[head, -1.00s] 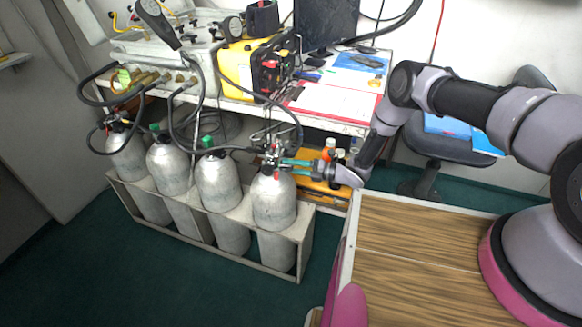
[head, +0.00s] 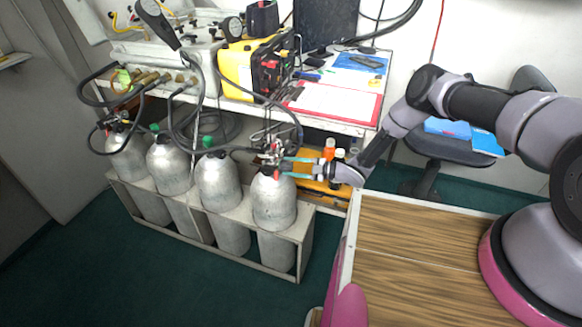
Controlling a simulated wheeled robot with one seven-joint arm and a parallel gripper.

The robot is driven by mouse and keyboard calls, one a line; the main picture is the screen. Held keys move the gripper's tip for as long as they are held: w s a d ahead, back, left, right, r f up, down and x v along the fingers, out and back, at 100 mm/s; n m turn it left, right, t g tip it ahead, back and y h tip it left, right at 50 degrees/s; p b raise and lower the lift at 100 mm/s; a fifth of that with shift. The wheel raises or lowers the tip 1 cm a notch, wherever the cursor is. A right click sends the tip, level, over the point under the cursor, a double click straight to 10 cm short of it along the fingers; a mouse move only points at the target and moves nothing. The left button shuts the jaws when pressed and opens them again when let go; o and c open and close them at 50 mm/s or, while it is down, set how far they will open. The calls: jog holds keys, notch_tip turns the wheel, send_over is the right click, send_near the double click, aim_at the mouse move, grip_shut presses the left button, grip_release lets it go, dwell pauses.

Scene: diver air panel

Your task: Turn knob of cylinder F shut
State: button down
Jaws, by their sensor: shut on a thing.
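Several grey gas cylinders stand upright in a rack at the left. The rightmost cylinder (head: 274,203) has a metal valve (head: 270,152) with a hose on top and a small red part by its neck. My gripper (head: 287,168) reaches in from the right, its teal fingers at that valve, shut on what seems to be its knob. The knob itself is too small and covered to make out. I see no letter marking cylinder F.
The rack (head: 306,243) encloses the cylinders' lower parts. Hoses loop above them to a panel box (head: 165,58) on the bench. A yellow case (head: 245,65) stands on the bench. A wood-topped surface (head: 420,265) lies below my arm.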

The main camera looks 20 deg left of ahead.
jog(key=m, duration=0.3)
jog(key=shift+w+d+m, duration=0.1)
jog(key=shift+m, duration=0.2)
jog(key=m, duration=0.4)
jog(key=shift+f+g, duration=0.1)
jog(key=shift+g, duration=0.2)
jog(key=m, duration=0.4)
jog(key=shift+m, duration=0.4)
jog(key=m, duration=0.3)
jog(key=shift+m, duration=0.4)
jog(key=m, duration=0.4)
jog(key=shift+y, duration=0.3)
jog(key=m, duration=0.8)
jog(key=shift+m, duration=0.4)
jog(key=shift+s+m, duration=0.2)
jog(key=shift+m, duration=1.8)
jog(key=shift+t, duration=0.4)
